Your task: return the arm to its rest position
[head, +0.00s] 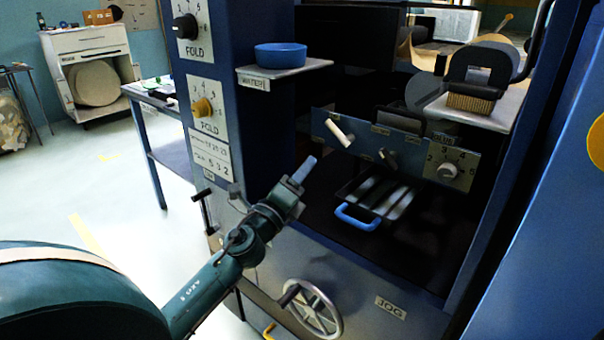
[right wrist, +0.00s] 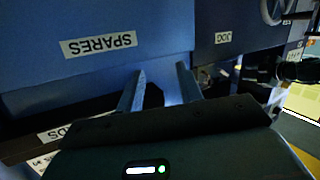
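My left arm comes in from the lower left of the head view. Its gripper (head: 305,168) points up and right, in front of the blue machine, left of the tray with the blue handle (head: 357,218). Its fingers show as one pale blue piece, so I cannot tell whether they are open or shut. I see nothing held in it. My right gripper (right wrist: 160,70) shows in the right wrist view with its two fingers apart and nothing between them. It faces a blue panel with a SPARES label (right wrist: 98,44). The right arm is not seen in the head view.
The machine has a handwheel (head: 314,308) below the left gripper, a lever (head: 340,132), knobs (head: 203,107) and a shelf with a blue bowl (head: 281,56). A blue table (head: 152,118) and a white cabinet (head: 86,50) stand behind. Floor at left is mostly clear.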

